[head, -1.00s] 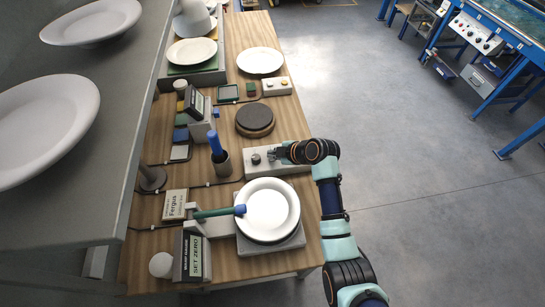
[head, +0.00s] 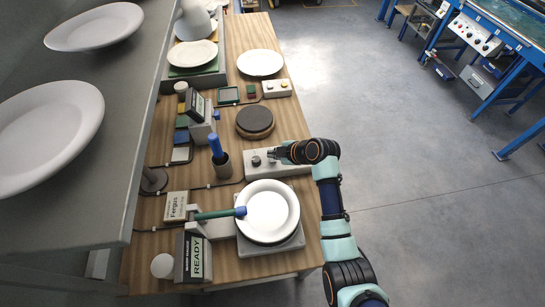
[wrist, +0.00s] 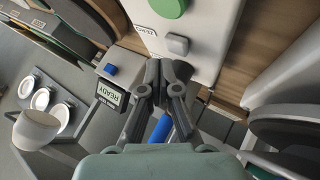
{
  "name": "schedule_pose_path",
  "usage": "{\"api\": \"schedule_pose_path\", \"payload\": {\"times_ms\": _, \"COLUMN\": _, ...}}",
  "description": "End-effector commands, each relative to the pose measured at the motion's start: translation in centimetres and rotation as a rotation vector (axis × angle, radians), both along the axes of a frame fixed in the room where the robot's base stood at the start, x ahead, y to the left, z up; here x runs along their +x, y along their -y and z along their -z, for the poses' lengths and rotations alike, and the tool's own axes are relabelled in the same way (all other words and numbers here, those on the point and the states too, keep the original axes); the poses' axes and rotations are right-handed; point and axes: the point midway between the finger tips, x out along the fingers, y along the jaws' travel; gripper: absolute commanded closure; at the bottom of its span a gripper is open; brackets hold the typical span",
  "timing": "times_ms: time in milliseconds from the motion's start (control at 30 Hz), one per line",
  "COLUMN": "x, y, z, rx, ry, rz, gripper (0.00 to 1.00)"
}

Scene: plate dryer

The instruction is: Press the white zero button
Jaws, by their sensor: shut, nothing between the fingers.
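The white zero button (wrist: 178,44) is a pale square key on the light control box (wrist: 205,30), beside a small label in the wrist view. A round green button (wrist: 170,6) sits farther along the same box. My gripper (wrist: 165,66) is shut and empty, its fingertips just short of the white button in the picture; I cannot tell whether they touch it. In the head view my gripper (head: 273,154) is over the control box (head: 285,171), and the white button is not distinguishable there. The near display (head: 196,257) reads READY.
A white plate (head: 267,211) lies on the scale in front of the box. A cup with a blue-handled tool (head: 222,164) stands left of the box. A dark round disc (head: 254,119) lies behind it. A grey shelf with plates (head: 120,130) overhangs the left side.

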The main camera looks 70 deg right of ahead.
Motion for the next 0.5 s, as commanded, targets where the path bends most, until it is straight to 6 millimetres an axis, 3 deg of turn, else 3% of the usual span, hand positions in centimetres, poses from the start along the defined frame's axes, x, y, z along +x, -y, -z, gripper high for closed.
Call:
{"api": "schedule_pose_path", "payload": {"times_ms": 300, "x": 0.0, "y": 0.0, "z": -0.2, "rx": 0.0, "ry": 0.0, "rz": 0.0, "gripper": 1.0}}
{"api": "schedule_pose_path", "payload": {"times_ms": 500, "x": 0.0, "y": 0.0, "z": -1.8, "rx": -0.001, "ry": 0.001, "rz": 0.001, "gripper": 1.0}}
